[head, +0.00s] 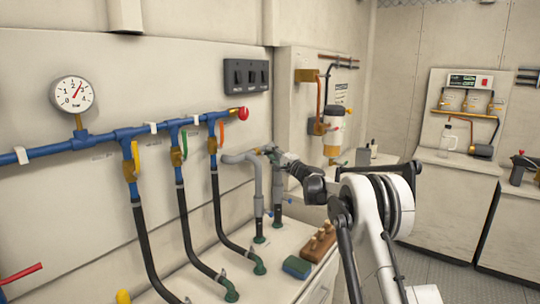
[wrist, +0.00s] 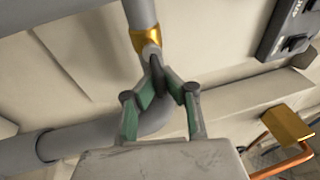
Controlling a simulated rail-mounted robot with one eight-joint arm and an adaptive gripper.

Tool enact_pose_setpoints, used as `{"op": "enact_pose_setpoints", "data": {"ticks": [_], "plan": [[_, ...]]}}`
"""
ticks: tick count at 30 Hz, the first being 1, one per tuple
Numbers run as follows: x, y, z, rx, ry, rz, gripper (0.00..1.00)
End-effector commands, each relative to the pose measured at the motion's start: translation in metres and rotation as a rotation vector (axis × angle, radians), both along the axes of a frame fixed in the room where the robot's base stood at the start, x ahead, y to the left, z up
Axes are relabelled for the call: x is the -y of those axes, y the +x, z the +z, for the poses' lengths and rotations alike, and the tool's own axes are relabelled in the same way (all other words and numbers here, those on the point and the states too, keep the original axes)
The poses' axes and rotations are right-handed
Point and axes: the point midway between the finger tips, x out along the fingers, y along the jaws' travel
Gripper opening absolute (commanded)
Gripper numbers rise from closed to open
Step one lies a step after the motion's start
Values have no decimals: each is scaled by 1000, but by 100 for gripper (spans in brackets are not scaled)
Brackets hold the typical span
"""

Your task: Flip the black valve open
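The black valve's dark lever (wrist: 157,70) shows in the wrist view, beside a brass fitting (wrist: 146,40) on a grey pipe (wrist: 139,12). My gripper (wrist: 158,82) has green-padded fingers that converge on the lever from both sides, with the lever between their tips. The fingertips partly hide the lever, so its exact angle is hard to read. In the head view, my gripper (head: 272,153) is at the top of the grey pipes (head: 238,158), right of the blue manifold. The valve is too small to make out there.
A blue manifold (head: 102,137) carries yellow, green and orange valve handles and black hoses. A pressure gauge (head: 72,94) and a switch panel (head: 246,75) are on the wall.

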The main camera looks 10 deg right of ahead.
Motion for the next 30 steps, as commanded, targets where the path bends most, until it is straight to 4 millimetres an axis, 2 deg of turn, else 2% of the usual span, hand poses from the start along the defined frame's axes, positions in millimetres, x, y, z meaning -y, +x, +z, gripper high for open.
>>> {"op": "enact_pose_setpoints", "data": {"ticks": [8,15,25,30], "plan": [[0,0,0,0,0,0,0],[0,0,0,0,0,0,30],[2,-3,-1,0,0,-1,30],[14,-20,-4,-1,0,-3,30]]}}
